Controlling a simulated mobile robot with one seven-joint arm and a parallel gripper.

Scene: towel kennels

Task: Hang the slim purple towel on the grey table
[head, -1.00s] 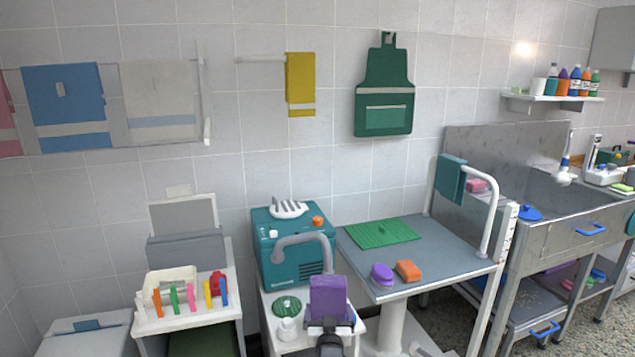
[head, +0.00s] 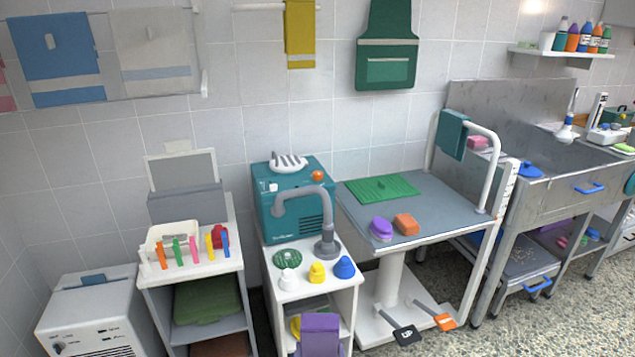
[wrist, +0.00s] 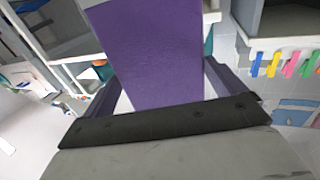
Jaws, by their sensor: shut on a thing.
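The slim purple towel (head: 320,335) shows at the bottom edge of the head view, in front of the white trolley. In the wrist view the towel (wrist: 150,50) stands up from between the jaws of my gripper (wrist: 160,100), which is shut on it. In the head view my gripper is hardly visible, at or below the bottom edge. The grey table (head: 440,207) stands right of centre, with a white rail (head: 488,185) along its right side. A teal towel (head: 452,134) hangs over the far part of that rail; the near part is bare.
On the table lie a green mat (head: 382,188), a purple brush (head: 381,228) and an orange block (head: 406,224). A teal machine with a grey hose (head: 290,200) stands on the white trolley (head: 345,280). Pedals (head: 407,335) stick out below the table. The floor at right front is clear.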

